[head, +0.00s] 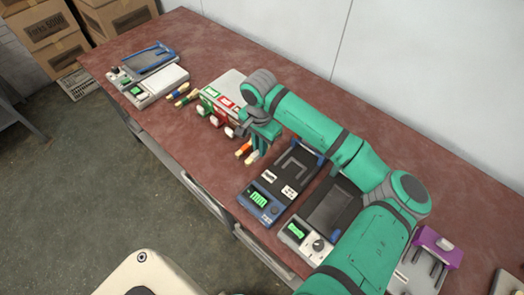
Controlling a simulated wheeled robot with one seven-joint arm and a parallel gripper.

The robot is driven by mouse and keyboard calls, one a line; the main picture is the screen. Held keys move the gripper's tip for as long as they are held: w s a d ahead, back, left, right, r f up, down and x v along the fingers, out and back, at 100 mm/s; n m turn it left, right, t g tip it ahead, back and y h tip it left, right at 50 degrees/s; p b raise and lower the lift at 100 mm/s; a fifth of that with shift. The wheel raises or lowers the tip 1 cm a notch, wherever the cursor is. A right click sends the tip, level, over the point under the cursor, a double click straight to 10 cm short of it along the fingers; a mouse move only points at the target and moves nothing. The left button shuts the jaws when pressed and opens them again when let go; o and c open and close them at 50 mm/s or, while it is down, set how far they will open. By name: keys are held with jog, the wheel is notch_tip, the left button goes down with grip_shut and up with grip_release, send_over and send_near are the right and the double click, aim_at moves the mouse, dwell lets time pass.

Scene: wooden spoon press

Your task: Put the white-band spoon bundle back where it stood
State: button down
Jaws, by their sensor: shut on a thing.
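My gripper (260,146) is at the end of my green arm, low over the middle of the table. It is shut on a small pale bundle (251,158), whose light end shows beneath the fingers. It looks like the white-band spoon bundle, but its band is mostly hidden by the fingers. An orange-banded bundle (242,149) lies just left of it, very close. A bundle with a pale end (229,132) and a red-banded bundle (215,121) lie further left, in front of a rack with green, red and white labels (222,104).
Yellow-and-blue bundles (183,93) lie left of the rack. A blue-framed press (270,197) and a grey device (305,232) stand close to the right of my gripper. More devices (150,80) stand at the far left. A purple-topped device (438,246) is at the right.

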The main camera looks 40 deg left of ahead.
jog(key=w+f, duration=0.2)
jog(key=shift+w+a+f, duration=0.1)
jog(key=shift+a+f, duration=0.25)
jog(key=shift+f, duration=1.5)
jog(key=c, duration=1.8)
grip_release()
jog(key=shift+f, duration=0.15)
notch_tip(320, 180, up, 12)
jog(key=shift+r, duration=0.15)
